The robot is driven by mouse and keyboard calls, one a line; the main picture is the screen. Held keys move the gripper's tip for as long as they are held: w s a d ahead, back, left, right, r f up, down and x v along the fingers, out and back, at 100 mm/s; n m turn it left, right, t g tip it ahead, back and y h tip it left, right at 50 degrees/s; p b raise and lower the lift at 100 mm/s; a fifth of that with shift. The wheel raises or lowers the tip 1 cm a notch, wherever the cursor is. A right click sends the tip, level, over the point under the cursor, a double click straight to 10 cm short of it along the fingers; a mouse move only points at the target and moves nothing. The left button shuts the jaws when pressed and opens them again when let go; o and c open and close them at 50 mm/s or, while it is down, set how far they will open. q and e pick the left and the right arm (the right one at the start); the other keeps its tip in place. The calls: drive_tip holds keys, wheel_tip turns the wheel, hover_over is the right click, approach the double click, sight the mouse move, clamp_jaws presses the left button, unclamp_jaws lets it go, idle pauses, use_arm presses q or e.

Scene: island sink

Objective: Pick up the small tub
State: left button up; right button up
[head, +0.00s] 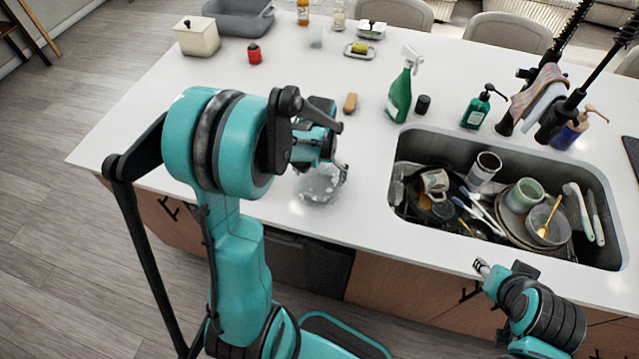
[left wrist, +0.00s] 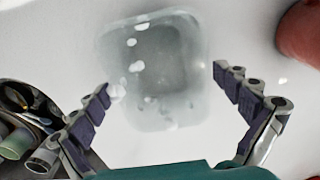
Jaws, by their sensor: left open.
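The small tub (head: 318,187) is a translucent, frosted container with pale spots, on the white counter left of the sink. In the left wrist view the tub (left wrist: 160,75) lies between and beyond the fingertips, with a gap visible at the right finger; the left fingertip is close to its edge. My left gripper (head: 328,166) is above the tub, open and empty, and partly covers it in the head view. My right gripper (head: 482,268) is by the counter's front edge below the sink; its finger gap is too small to read.
The sink (head: 398,200) at right holds dishes and cutlery. A brown brush-like block (head: 350,102), a green spray bottle (head: 400,92) and a black cup-like item (head: 422,105) stand beyond the tub. A red jar (head: 254,54) is farther back.

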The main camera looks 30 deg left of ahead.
use_arm(q)
drive_tip(key=c, duration=1.1)
drive_tip(key=shift+c, duration=0.2)
drive_tip(key=shift+r, duration=0.15)
